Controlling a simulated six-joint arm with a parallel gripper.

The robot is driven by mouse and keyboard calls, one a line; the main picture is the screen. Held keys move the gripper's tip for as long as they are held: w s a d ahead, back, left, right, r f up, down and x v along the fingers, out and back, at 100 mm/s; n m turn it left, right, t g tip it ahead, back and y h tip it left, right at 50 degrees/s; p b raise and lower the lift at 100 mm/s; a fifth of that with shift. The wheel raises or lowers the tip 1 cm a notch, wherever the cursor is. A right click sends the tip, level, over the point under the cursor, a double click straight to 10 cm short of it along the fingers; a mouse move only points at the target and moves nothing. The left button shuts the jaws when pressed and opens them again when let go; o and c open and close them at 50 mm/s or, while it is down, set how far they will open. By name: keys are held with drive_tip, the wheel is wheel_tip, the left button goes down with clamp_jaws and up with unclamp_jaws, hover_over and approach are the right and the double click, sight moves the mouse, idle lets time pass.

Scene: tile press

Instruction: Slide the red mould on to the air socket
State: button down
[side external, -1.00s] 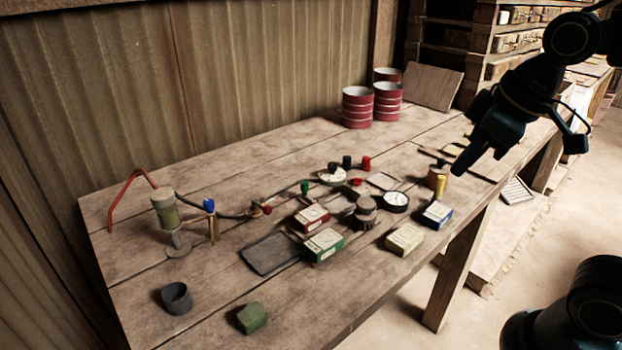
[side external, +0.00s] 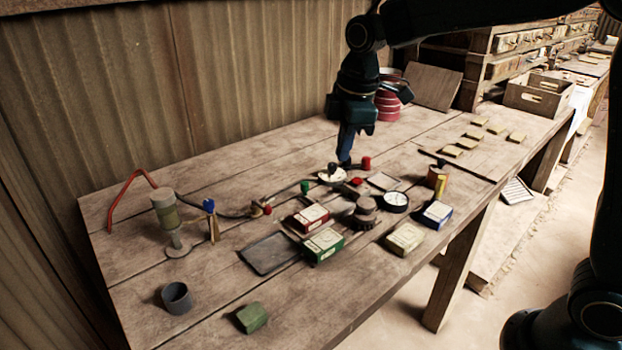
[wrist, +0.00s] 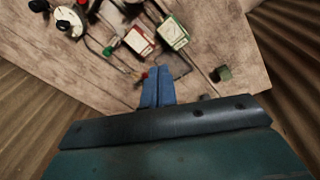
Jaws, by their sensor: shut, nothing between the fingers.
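The red box-shaped mould (side external: 311,218) with a pale label on top sits mid-table, against the green-sided one (side external: 323,244). It also shows in the wrist view (wrist: 138,40). I cannot tell for sure which fitting is the air socket; a small brass fitting with a red knob (side external: 262,208) stands at the hose end, left of and behind the red mould. My gripper (side external: 346,157) is shut and empty, pointing down above the back of the work area, behind the red mould. In the wrist view its fingertips (wrist: 158,72) are together, with no mould between them.
A white round plate with a black knob (side external: 332,174) and a red knob (side external: 366,162) stand near my gripper. A dial (side external: 395,201), yellow box (side external: 404,238) and blue box (side external: 437,214) lie to the right. A dark tray (side external: 270,254) lies front-left.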

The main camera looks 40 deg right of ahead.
sight(295, 234)
drive_tip(key=w+a+f+n+g, duration=0.1)
drive_tip(key=w+a+f+n, duration=0.1)
drive_tip(key=w+f, duration=0.3)
drive_tip(key=w+a+f+n, duration=0.2)
drive_tip(key=w+f+n, duration=0.2)
drive_tip(key=f, duration=0.3)
drive_tip(key=shift+w+a+f+g, duration=0.15)
drive_tip(key=shift+w+f+g, duration=0.25)
drive_tip(key=shift+w, duration=0.35)
drive_tip(key=shift+f, duration=5)
drive_tip(key=d, duration=1)
drive_tip(key=shift+d, duration=0.4)
wheel_tip(295, 234, up, 10)
